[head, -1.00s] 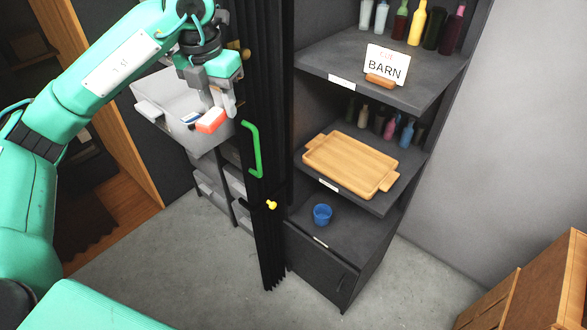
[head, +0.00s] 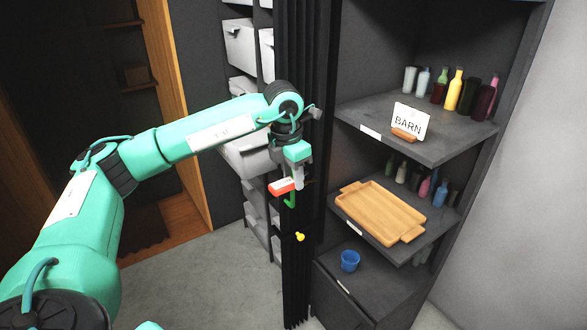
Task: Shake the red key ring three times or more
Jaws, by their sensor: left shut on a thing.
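The rest of the key ring is too small to make out. My right gripper is not in view.
To the right, a dark shelf unit (head: 440,145) holds several bottles, a BARN sign (head: 408,122), a wooden tray (head: 384,212) and a blue cup (head: 350,261). Light drawers (head: 246,155) are behind the gripper. The floor at lower left is clear.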

